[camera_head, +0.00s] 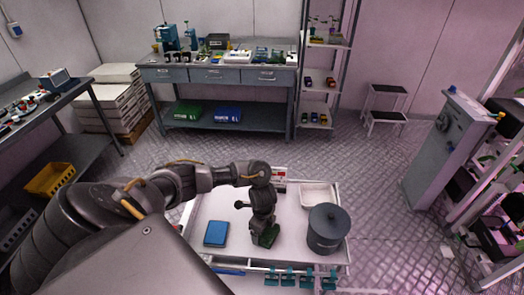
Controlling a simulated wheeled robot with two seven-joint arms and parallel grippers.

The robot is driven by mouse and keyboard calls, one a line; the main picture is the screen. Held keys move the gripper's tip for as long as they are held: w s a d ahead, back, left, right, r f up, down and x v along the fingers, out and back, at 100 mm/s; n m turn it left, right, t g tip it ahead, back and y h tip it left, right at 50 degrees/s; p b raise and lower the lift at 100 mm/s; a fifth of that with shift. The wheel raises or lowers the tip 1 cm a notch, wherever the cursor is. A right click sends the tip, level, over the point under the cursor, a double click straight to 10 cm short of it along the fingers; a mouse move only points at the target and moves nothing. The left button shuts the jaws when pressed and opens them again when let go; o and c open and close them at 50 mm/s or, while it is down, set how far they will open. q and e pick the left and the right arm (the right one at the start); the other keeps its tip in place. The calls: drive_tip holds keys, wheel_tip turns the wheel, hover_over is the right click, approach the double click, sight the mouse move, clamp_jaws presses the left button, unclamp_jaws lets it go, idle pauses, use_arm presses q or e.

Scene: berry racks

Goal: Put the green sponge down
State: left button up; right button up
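A small green sponge (270,236) shows at the lower end of my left gripper (262,232), over the white cart top (230,210). The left arm comes in from the left, and its gripper points down. The gripper appears shut on the sponge, and the dark fingers hide part of it. Whether the sponge touches the cart top is unclear. My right gripper is not in view.
A blue sponge-like block (216,233) lies to the left on the cart. Teal clips (288,278) line the near edge. Bare surface lies between block and gripper.

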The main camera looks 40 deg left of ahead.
use_arm(q)
drive_tip(key=shift+f, duration=0.3)
drive_tip(key=shift+f, duration=0.1)
drive_tip(key=o, duration=0.9)
wheel_tip(320, 180, up, 8)
drive_tip(key=shift+w+f+p, duration=0.1)
drive_tip(key=shift+w+p, duration=0.05)
drive_tip(key=shift+p, duration=0.8)
drive_tip(key=shift+s+r, duration=0.2)
drive_tip(key=shift+r, duration=2.05)
